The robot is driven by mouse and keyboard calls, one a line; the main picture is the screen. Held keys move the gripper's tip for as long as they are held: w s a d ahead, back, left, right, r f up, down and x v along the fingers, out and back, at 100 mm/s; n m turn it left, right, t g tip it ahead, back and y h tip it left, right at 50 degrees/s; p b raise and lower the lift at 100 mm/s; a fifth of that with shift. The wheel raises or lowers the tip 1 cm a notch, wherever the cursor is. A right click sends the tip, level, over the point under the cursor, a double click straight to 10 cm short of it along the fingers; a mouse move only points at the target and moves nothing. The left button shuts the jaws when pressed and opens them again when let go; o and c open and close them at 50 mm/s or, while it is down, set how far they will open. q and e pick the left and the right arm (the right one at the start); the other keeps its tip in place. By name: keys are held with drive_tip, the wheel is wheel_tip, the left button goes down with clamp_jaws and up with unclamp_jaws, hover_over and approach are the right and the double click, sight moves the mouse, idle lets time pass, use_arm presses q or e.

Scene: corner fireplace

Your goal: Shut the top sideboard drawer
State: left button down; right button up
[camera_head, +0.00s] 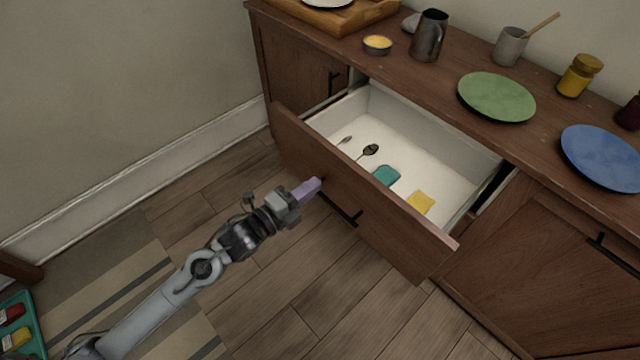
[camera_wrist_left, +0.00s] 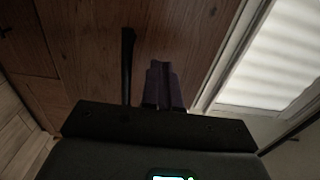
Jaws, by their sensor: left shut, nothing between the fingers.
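The top sideboard drawer (camera_head: 345,185) is pulled well out in the head view. Its white inside shows, with a dark spoon (camera_head: 370,150), a teal item (camera_head: 386,176) and a yellow item (camera_head: 420,203) lying in it. A dark bar handle (camera_head: 340,208) sits on the drawer front. My left gripper (camera_head: 314,184) is shut and empty, its purple fingertips at the drawer front, left of the handle. Whether they touch the wood I cannot tell. In the left wrist view the shut fingers (camera_wrist_left: 162,82) lie beside the dark handle (camera_wrist_left: 128,65). My right gripper is not in view.
The sideboard top (camera_head: 400,72) holds a green plate (camera_head: 496,97), a blue plate (camera_head: 603,157), a dark mug (camera_head: 429,36), a grey cup (camera_head: 509,46) and a yellow jar (camera_head: 579,76). Wooden floor in front is clear. A teal tray (camera_head: 38,335) is at lower left.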

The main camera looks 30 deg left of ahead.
sight(330, 173)
use_arm(q)
drive_tip(key=shift+b+x, duration=0.65)
drive_tip(key=shift+x, duration=1)
